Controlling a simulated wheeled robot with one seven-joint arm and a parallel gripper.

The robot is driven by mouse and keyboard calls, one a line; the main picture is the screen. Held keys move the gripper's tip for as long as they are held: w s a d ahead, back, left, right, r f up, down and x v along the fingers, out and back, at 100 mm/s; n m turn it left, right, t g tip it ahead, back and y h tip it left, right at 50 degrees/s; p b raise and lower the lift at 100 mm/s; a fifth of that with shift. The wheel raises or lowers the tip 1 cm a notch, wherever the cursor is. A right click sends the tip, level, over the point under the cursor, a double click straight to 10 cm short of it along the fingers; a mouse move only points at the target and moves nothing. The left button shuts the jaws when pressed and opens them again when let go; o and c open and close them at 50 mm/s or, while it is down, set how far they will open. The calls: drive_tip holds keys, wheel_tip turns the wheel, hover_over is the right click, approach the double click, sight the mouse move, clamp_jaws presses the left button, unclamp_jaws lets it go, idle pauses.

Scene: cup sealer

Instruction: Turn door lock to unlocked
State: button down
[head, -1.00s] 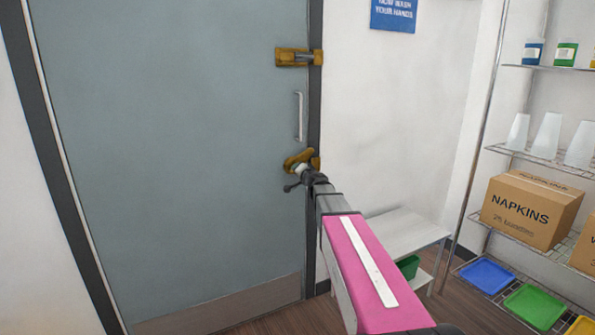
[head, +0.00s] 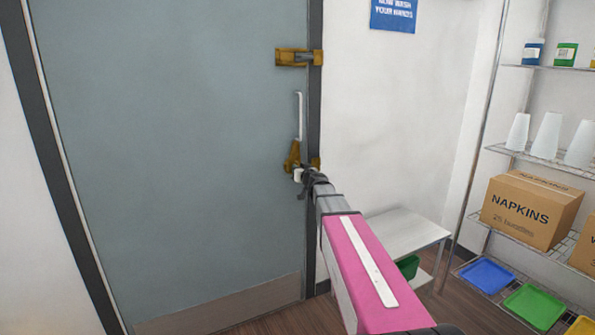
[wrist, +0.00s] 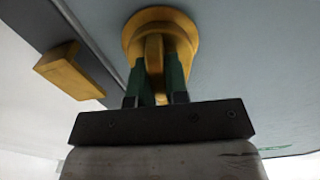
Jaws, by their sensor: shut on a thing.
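The door lock (head: 292,156) is a brass turn knob on the right side of the grey-blue door (head: 180,150), below the white pull handle (head: 299,115). In the head view its knob stands steeply, close to upright. My gripper (head: 299,175) is at the lock, partly hidden by its own wrist. In the wrist view the round brass lock (wrist: 160,30) fills the top middle, and my gripper (wrist: 157,80) is shut on its raised knob, one dark green finger on each side.
A brass latch (head: 298,57) sits higher on the door edge. A brass strike piece (wrist: 68,70) is left of the lock in the wrist view. A low white table (head: 405,232) and a wire shelf with a napkins box (head: 530,210) stand to the right.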

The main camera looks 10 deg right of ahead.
drive_tip(key=shift+n, duration=0.6)
drive_tip(key=c, duration=1.1)
unclamp_jaws()
drive_tip(key=v, duration=1)
drive_tip(key=shift+s+d, duration=0.1)
drive_tip(key=shift+s, duration=0.3)
